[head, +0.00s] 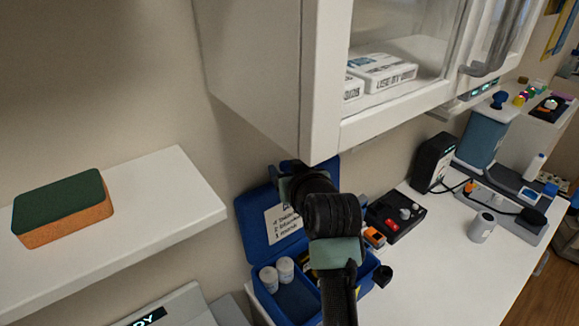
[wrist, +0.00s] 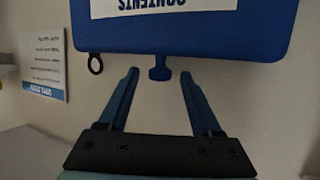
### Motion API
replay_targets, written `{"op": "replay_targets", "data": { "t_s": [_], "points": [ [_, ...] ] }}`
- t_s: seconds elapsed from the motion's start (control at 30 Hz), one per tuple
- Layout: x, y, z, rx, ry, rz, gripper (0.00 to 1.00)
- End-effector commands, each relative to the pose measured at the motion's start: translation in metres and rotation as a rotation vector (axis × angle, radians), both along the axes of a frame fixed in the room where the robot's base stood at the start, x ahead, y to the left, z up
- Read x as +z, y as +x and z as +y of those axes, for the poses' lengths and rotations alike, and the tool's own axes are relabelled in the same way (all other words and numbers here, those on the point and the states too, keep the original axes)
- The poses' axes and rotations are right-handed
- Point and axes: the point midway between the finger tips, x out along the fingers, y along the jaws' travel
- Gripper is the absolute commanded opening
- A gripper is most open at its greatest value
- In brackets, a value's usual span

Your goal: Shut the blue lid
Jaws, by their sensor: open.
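The blue lid (head: 251,217) stands raised at the back of the blue box (head: 265,305) in the head view, with a white label inside it. My arm hides its right part. In the wrist view the blue lid (wrist: 230,38) fills the top, with an upside-down "CONTENTS" label. A small blue tab (wrist: 159,73) on its edge lies between my fingertips in the picture; I cannot tell whether they touch it. My gripper (wrist: 159,75) is open. In the head view my gripper (head: 287,168) is near the lid's top edge, partly hidden by my arm.
A white wall cabinet (head: 318,80) hangs close above my gripper. A shelf (head: 170,195) with a sponge (head: 62,210) is at left. White bottles (head: 286,269) stand in the box. A black tray (head: 396,215) and a grey cup (head: 482,227) are on the counter (head: 430,265) at right.

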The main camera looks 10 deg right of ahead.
Motion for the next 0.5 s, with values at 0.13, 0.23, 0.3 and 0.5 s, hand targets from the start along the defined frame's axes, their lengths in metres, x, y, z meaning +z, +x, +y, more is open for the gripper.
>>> {"op": "replay_targets", "data": {
  "t_s": [0.13,0.23,0.3,0.5],
  "points": [
    [-0.0002,0.0008,0.0003,0.0,0.0,-0.001,0.66],
    [-0.0003,0.0006,0.0003,0.0,0.0,-0.001,0.66],
    [-0.0002,0.0006,0.0002,0.0,0.0,0.0,0.55],
    [-0.0003,0.0004,0.0002,0.0,0.0,0.0,0.19]
  ]
}}
